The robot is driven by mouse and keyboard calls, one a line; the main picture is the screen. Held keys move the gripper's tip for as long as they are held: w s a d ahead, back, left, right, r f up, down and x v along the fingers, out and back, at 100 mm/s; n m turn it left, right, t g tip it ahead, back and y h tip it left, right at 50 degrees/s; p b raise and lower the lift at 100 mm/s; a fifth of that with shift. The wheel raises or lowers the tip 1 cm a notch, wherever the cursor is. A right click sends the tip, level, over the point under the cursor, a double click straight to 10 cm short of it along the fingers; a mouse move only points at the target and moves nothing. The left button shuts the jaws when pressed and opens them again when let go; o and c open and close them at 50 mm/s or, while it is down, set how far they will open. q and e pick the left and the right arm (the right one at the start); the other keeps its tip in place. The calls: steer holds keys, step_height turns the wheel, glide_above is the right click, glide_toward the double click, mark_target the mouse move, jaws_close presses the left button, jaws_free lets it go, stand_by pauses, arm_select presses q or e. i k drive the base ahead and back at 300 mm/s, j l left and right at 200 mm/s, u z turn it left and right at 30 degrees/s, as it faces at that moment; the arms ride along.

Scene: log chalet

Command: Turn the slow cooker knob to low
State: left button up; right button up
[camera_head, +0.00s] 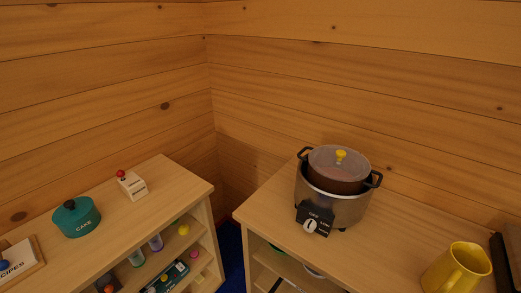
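The slow cooker (335,198) stands upright on the right wooden cabinet top, near the corner side. It has a silver body, two dark side handles and a clear lid with a yellow knob on top. A black control panel (319,214) on its front carries small white lettering, partly too small to read. The white control knob (310,226) sits at the panel's lower part. Which setting it points to is hard to tell. Neither of my grippers shows in the head view.
A yellow mug (456,270) stands right of the cooker, by a dark object at the edge. The left cabinet (163,179) holds a teal cake tin (77,217) and a small white box (132,186) with a red knob. A gap separates the cabinets. Wood around the cooker is clear.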

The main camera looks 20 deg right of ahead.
mark_target(310, 226)
steer(key=z, duration=1.2)
